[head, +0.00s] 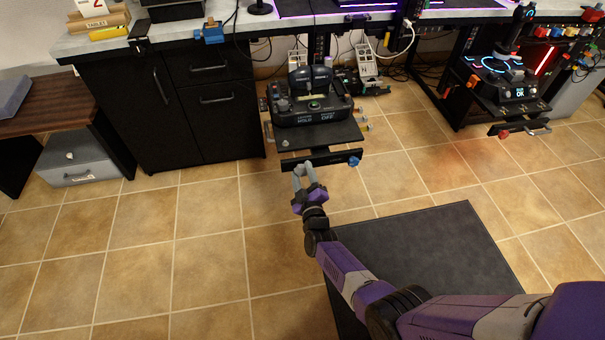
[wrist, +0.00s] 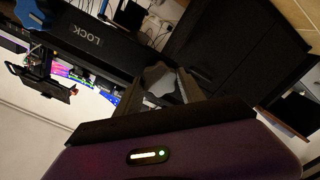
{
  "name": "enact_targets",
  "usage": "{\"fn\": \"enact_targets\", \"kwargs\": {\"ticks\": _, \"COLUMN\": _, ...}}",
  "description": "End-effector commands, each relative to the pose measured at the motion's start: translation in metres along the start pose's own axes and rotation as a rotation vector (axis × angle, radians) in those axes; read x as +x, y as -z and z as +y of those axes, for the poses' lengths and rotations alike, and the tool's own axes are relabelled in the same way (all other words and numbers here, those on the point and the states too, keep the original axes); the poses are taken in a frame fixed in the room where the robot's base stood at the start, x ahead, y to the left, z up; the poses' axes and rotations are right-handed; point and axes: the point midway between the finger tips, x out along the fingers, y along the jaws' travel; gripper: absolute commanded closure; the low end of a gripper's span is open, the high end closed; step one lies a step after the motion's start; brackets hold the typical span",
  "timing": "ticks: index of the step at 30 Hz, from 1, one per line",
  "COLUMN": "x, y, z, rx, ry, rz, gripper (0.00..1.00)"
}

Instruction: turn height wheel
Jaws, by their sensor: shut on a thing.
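The height wheel (wrist: 158,78) is a grey lobed knob at the near end of a black bar. It shows in the middle of the wrist view. My gripper (head: 303,169) reaches the left end of the black bar (head: 335,159) under the throttle shelf, and its grey fingers are shut on the wheel. In the wrist view a grey finger (wrist: 186,86) lies against the wheel's right side. In the head view the wheel is mostly hidden by the fingers. A blue knob (head: 354,161) sits at the bar's right end; the bar reads LOCK in the wrist view.
The black shelf (head: 318,136) carries a throttle unit (head: 307,104) just above my gripper. A black cabinet (head: 190,110) stands to the left. A joystick stand (head: 505,90) is at the right. The tiled floor around my gripper is clear, with a dark mat (head: 430,250) under my arm.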

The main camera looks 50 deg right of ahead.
Motion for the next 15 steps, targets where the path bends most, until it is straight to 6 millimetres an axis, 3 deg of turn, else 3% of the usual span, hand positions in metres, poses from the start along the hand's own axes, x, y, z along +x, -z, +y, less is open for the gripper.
{"fn": "enact_targets", "kwargs": {"ticks": 2, "x": 0.0041, "y": 0.0060, "z": 0.0081, "rx": 0.003, "ry": -0.021, "rz": 0.010, "gripper": 0.94}}
{"fn": "enact_targets", "kwargs": {"ticks": 3, "x": 0.0041, "y": 0.0060, "z": 0.0082, "rx": 0.004, "ry": -0.021, "rz": 0.010, "gripper": 0.52}}
{"fn": "enact_targets", "kwargs": {"ticks": 6, "x": 0.0041, "y": 0.0057, "z": 0.0077, "rx": 0.004, "ry": -0.019, "rz": 0.009, "gripper": 0.33}}
{"fn": "enact_targets", "kwargs": {"ticks": 15, "x": 0.0013, "y": 0.0029, "z": 0.0042, "rx": 0.003, "ry": -0.011, "rz": 0.005, "gripper": 0.33}}
